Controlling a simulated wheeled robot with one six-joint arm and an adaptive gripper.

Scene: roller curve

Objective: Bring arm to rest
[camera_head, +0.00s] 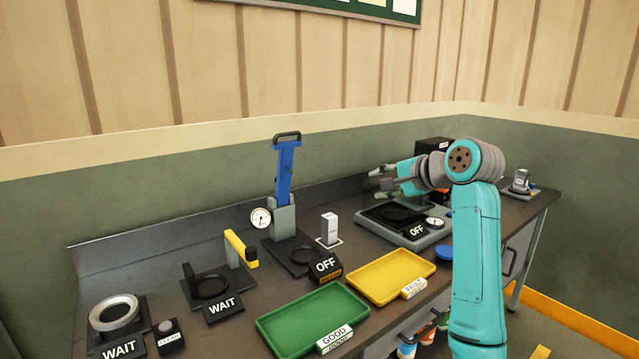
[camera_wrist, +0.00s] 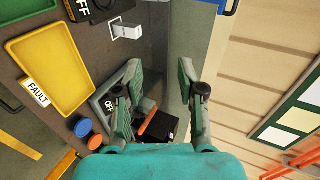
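My teal arm (camera_head: 478,250) stands at the right in the head view, bent over at its elbow. My gripper (camera_head: 378,178) points left in the air, over the back of the bench and near the scale-like device marked OFF (camera_head: 397,214). In the wrist view my gripper (camera_wrist: 160,66) shows its two fingers spread apart. Nothing is between the fingertips. The gripper touches nothing that I can see.
On the bench are a green GOOD tray (camera_head: 300,318), a yellow FAULT tray (camera_head: 392,270), a blue lever press (camera_head: 287,175), a white block (camera_head: 330,226) and WAIT stations (camera_head: 210,288). Both trays look empty. A black box (camera_head: 432,146) stands behind my forearm.

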